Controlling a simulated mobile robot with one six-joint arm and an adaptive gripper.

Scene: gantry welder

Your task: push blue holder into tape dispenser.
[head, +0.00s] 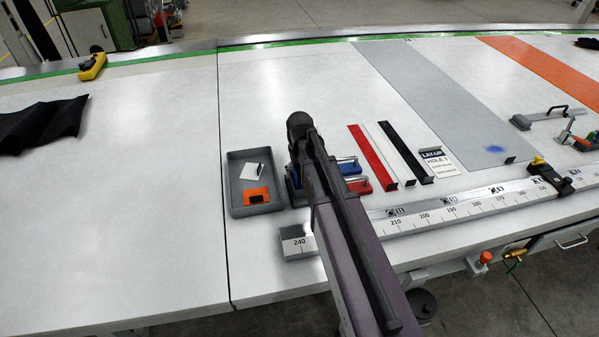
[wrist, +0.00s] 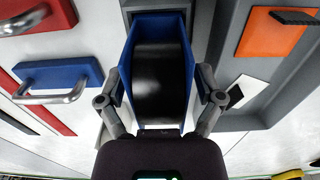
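The blue holder (wrist: 188,60) shows in the wrist view as a blue frame around a wide black roll (wrist: 158,80). My gripper (wrist: 160,82) has one finger against each side of it and appears shut on it. A grey body, seemingly the tape dispenser (wrist: 160,4), shows around the holder's far end. How deep the holder sits in it cannot be told. In the head view my gripper (head: 295,178) points down beside the grey tray, and my arm hides most of the holder and dispenser.
A grey tray (head: 236,208) with an orange item (head: 256,196) stands close on the left. Blue (head: 349,167) and red (head: 358,185) handled blocks lie just right. Red, white and black strips (head: 372,158) lie beyond. A long ruler rail (head: 430,215) runs in front.

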